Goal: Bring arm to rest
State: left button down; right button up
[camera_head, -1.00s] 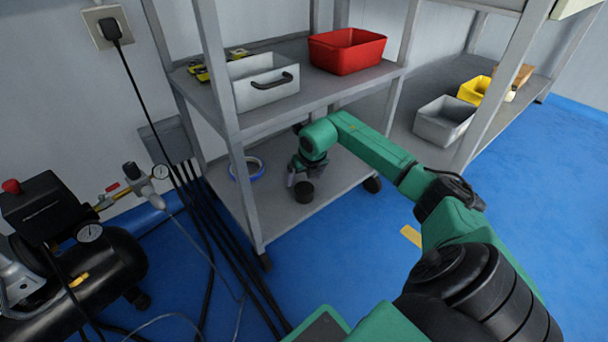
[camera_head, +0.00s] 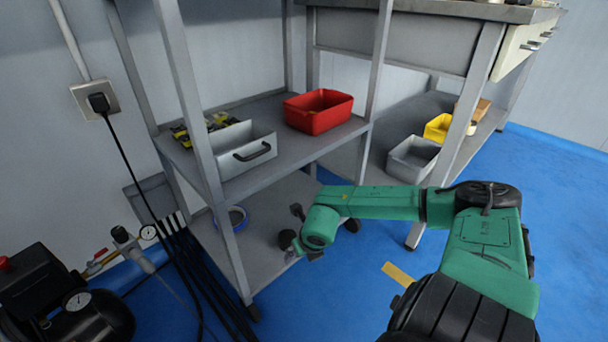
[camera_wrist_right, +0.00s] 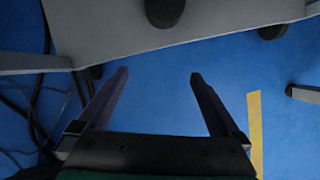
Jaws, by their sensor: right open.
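My right arm reaches in from the lower right of the head view. Its gripper (camera_head: 308,254) is at the front edge of the rack's lower shelf (camera_head: 262,215), small and partly hidden by the wrist. In the right wrist view the two fingers (camera_wrist_right: 156,75) are spread apart with only blue floor between them. A black cylinder (camera_head: 287,238) stands on the lower shelf beside the gripper; it also shows at the top of the right wrist view (camera_wrist_right: 165,10), apart from the fingers. My left gripper is not in view.
The rack's upper shelf holds a red bin (camera_head: 318,111) and a grey handled box (camera_head: 246,150). A blue ring (camera_head: 237,218) lies on the lower shelf. A compressor (camera_head: 75,305) and black cables (camera_head: 202,275) are at left. Grey (camera_head: 413,159) and yellow (camera_head: 437,127) bins sit under the bench. Floor at right is clear.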

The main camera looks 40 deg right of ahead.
jog(key=shift+s+a, duration=0.15)
jog(key=shift+s, duration=0.15)
